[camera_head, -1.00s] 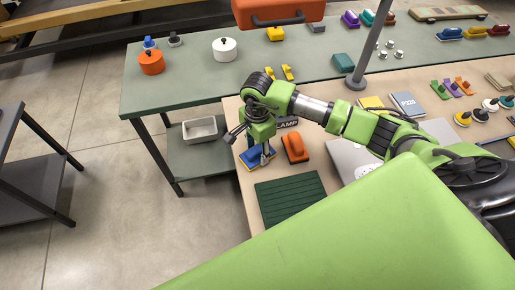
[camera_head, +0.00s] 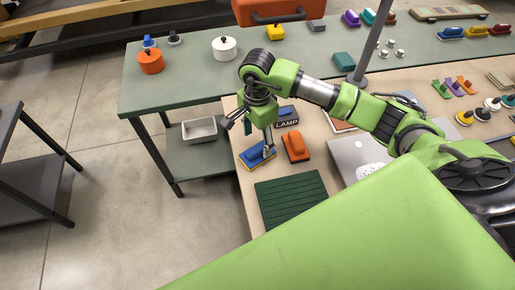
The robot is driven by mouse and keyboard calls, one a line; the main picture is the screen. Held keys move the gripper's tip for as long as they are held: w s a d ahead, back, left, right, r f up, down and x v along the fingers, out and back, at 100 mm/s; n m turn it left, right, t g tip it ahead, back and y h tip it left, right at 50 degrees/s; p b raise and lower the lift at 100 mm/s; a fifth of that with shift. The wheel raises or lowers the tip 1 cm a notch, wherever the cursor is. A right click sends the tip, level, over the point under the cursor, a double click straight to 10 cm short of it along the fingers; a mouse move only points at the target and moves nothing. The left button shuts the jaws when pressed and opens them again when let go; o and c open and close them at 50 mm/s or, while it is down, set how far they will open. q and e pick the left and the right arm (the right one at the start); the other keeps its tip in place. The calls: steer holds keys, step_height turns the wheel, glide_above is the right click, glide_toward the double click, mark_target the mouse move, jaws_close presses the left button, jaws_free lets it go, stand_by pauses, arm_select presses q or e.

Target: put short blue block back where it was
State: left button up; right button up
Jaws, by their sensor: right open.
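A short blue block (camera_head: 256,157) with a yellow edge lies on the light wooden tabletop near its left edge, next to an orange block. My right gripper (camera_head: 248,138) is open above and just behind the blue block. One finger hangs over the block and partly hides it; the other points out to the left, past the table edge. I cannot tell whether the finger touches the block. My left gripper is not in view.
The orange block (camera_head: 296,147) stands close on the right. Floor is open to the left.

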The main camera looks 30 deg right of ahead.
mark_target(257, 148)
step_height(257, 148, up, 7)
steer(key=b, duration=0.1)
steer(key=shift+s+f, duration=0.1)
steer(key=shift+f, duration=0.1)
stand_by(0.5)
